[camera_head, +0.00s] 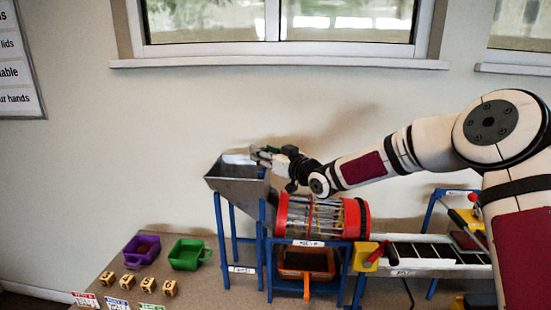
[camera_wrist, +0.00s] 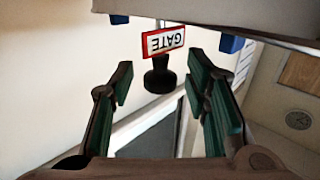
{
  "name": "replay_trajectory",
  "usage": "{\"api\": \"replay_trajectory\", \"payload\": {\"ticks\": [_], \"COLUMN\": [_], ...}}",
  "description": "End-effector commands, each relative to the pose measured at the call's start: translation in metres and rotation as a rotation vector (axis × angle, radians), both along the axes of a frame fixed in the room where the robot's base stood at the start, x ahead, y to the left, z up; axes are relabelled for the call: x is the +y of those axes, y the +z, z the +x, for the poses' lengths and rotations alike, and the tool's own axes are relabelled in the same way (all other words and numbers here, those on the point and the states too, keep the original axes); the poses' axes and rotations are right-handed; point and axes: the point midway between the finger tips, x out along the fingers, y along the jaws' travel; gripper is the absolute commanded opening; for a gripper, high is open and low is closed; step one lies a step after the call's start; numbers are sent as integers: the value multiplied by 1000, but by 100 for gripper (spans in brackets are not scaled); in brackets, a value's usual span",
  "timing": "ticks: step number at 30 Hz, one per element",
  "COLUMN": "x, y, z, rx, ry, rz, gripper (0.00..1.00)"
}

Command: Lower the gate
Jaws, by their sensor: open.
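The gate's sign (camera_wrist: 164,41), white with a red border and the word GATE upside down, shows in the wrist view. A black knob (camera_wrist: 159,78) sits just below the sign in the picture. My gripper (camera_wrist: 160,72) is open, with one green-padded finger on each side of the knob; I cannot tell whether either touches it. In the head view my gripper (camera_head: 264,156) is at the upper right rim of the grey metal hopper (camera_head: 236,184). The gate plate itself cannot be made out in the head view.
The hopper stands on blue legs. To its right are a red-ended drum (camera_head: 283,214), an orange bin (camera_head: 305,276) below it and a conveyor (camera_head: 425,251). A purple bin (camera_head: 141,258), a green bin (camera_head: 187,262) and several small wooden blocks (camera_head: 128,282) lie left.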

Motion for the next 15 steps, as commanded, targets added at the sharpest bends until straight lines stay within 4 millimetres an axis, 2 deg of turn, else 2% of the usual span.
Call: {"api": "replay_trajectory", "payload": {"ticks": [15], "x": [-65], "y": [-1], "z": [-69], "rx": [3], "ry": [-1], "rz": [-3], "gripper": [43]}}
